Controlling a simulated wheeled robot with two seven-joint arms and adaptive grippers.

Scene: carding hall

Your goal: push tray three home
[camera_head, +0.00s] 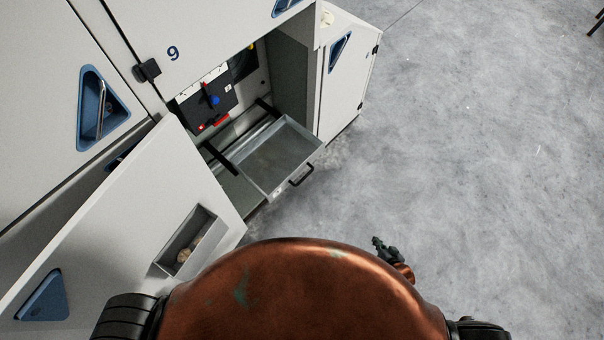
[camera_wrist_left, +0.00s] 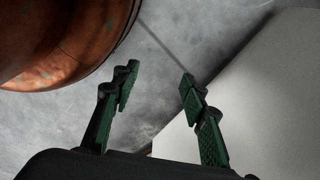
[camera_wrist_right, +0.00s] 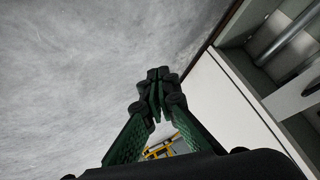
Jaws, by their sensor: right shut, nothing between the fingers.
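The grey metal tray (camera_head: 283,150) is pulled out of the open cabinet bay on its dark runners. It looks empty, and a black handle (camera_head: 301,176) is on its front. I cannot read a number on it. My right gripper (camera_head: 378,243) is in front of the tray and to its lower right, clear of it, over the floor. In the right wrist view its fingers (camera_wrist_right: 157,78) are shut and empty. My left gripper (camera_wrist_left: 159,80) is open and empty in the left wrist view, beside a pale panel; the head view does not show it.
An open white door (camera_head: 130,225) with a small bin (camera_head: 187,240) stands left of the tray. A closed door (camera_head: 346,75) with a blue triangular recess is right of the bay. A black panel (camera_head: 209,102) with switches is inside. The floor (camera_head: 480,190) at right is clear.

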